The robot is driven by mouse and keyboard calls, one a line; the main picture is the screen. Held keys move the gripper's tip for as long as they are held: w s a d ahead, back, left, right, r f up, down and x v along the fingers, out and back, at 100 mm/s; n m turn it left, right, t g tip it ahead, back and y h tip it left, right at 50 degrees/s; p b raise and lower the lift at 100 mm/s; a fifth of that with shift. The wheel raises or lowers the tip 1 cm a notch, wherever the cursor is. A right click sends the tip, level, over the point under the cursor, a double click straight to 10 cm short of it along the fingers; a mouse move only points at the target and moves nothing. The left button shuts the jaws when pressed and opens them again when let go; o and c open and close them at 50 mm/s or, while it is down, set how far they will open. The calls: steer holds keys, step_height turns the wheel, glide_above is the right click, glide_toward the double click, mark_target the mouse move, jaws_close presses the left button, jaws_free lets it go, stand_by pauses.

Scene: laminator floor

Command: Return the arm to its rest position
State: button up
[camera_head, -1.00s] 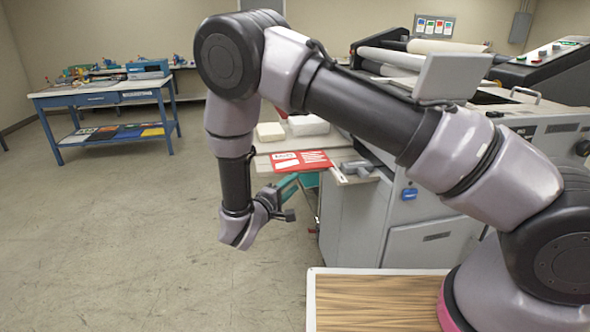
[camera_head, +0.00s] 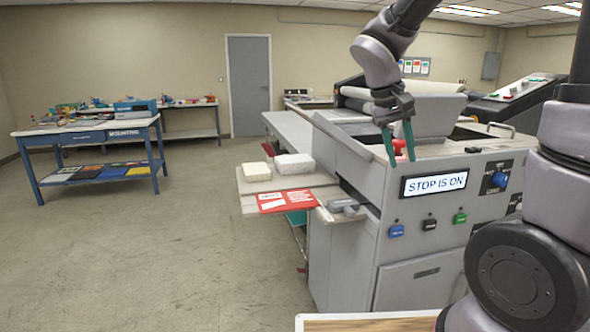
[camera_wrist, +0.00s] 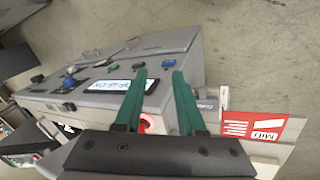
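My gripper (camera_head: 400,145) hangs from my raised arm in front of the laminator (camera_head: 425,195), its two green fingers pointing down. The fingers are apart and nothing is between them. In the wrist view my gripper (camera_wrist: 158,75) also shows open fingers above the machine. A red part (camera_head: 398,147) on the machine shows just behind the fingers; in the wrist view a red round part (camera_wrist: 144,122) lies between and below them. I cannot tell whether a finger touches it. The machine's display (camera_head: 436,183) reads "STOP IS ON".
A side shelf (camera_head: 250,187) on the machine bears two pale blocks (camera_head: 294,164) and a red-and-white card (camera_head: 287,200). A blue workbench (camera_head: 95,135) stands at the far left. Blue, black and green buttons sit on the machine's front. The floor (camera_head: 170,250) at left is clear.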

steer(key=s+d+r+m+t+y, duration=0.1)
steer(key=s+r+m+t+y, duration=0.2)
steer(key=s+r+t+y, duration=0.3)
step_height(320, 180, up, 5)
steer(key=s, duration=0.2)
steer(key=shift+s+d+m, duration=0.2)
steer(key=shift+s+m, duration=0.1)
steer(key=shift+f, duration=0.15)
